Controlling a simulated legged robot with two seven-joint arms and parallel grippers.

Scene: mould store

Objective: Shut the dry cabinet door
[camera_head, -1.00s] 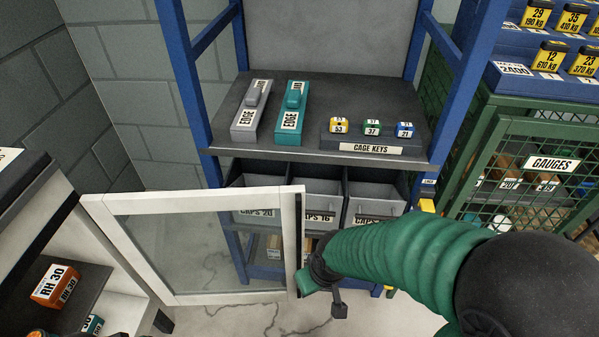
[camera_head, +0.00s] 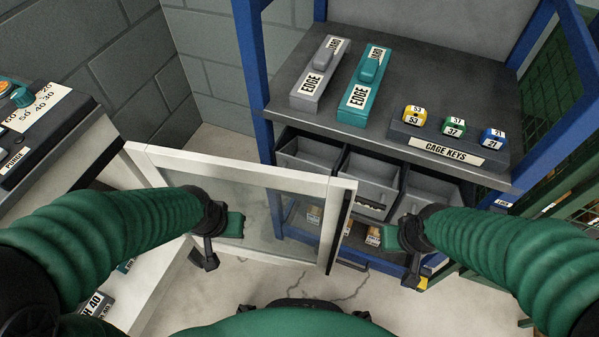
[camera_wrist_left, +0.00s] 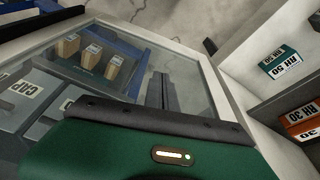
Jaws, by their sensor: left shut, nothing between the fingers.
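The dry cabinet (camera_head: 150,265) stands at the left. Its white-framed glass door (camera_head: 245,165) is swung wide open, reaching across in front of the blue shelf rack. My left gripper (camera_head: 234,226) is shut and empty, in front of the glass pane in the head view; whether it touches the door I cannot tell. The door frame (camera_wrist_left: 215,80) and glass also fill much of the left wrist view. My right gripper (camera_head: 392,238) is to the right of the door's free edge, apart from it; its finger opening cannot be made out.
The blue rack (camera_head: 255,95) holds a grey and a teal edge guard and a cage keys block (camera_head: 450,150) on its shelf, with grey bins (camera_head: 370,180) below. Boxes (camera_wrist_left: 280,62) sit inside the cabinet. Cracked floor (camera_head: 300,280) is clear below the door.

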